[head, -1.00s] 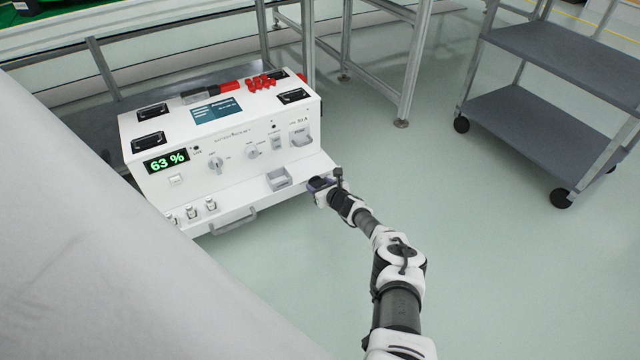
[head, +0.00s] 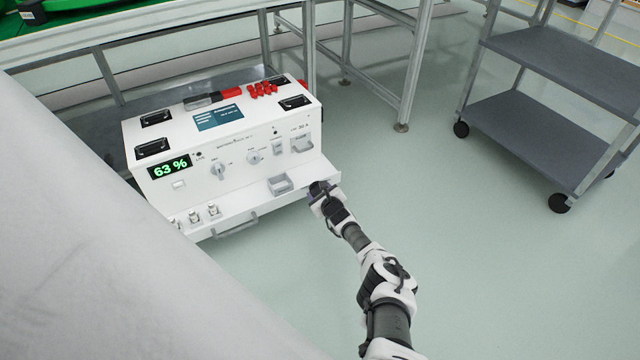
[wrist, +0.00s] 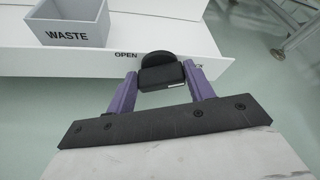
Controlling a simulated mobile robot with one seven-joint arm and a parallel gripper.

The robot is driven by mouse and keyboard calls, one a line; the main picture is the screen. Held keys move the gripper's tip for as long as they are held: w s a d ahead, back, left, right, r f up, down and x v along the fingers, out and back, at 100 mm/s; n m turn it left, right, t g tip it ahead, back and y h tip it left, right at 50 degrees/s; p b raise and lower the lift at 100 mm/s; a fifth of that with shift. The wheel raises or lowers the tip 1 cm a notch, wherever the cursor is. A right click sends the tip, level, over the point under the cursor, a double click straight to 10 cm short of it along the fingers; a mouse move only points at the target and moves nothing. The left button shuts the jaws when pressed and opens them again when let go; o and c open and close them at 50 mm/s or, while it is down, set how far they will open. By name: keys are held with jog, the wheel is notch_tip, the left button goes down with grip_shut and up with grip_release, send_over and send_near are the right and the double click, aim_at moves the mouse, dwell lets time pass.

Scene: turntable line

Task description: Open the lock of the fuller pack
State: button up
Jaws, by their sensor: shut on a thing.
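The white pack (head: 232,184) stands on the floor, and its green display (head: 170,167) reads 63 %. No second readout is in view. In the wrist view, a black lock handle (wrist: 168,60) sits on the white front ledge, with "OPEN" to its left and a partly hidden label to its right. My gripper (head: 318,188) is at the right end of the ledge. In the wrist view, the purple fingers of my gripper (wrist: 162,78) are closed on the black handle from both sides. The handle's exact turn is hard to tell.
A grey WASTE bin (wrist: 70,25) sits on the ledge left of the handle; a drawer pull (head: 236,226) and small fittings lie further left. A pale grey surface (head: 90,240) fills the left. A grey cart (head: 540,130) stands right, with clear floor between.

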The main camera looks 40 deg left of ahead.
jog(key=n+t, duration=0.1)
jog(key=n, duration=0.1)
jog(key=shift+s+f+n+t+p, duration=0.2)
jog(key=shift+s+n+t+p, duration=0.1)
jog(key=shift+t+p, duration=0.1)
jog(key=shift+f+n+t, duration=0.1)
jog(key=shift+n+t, duration=0.3)
jog(key=shift+n, duration=0.4)
jog(key=o, duration=1)
jog(key=shift+a, duration=0.1)
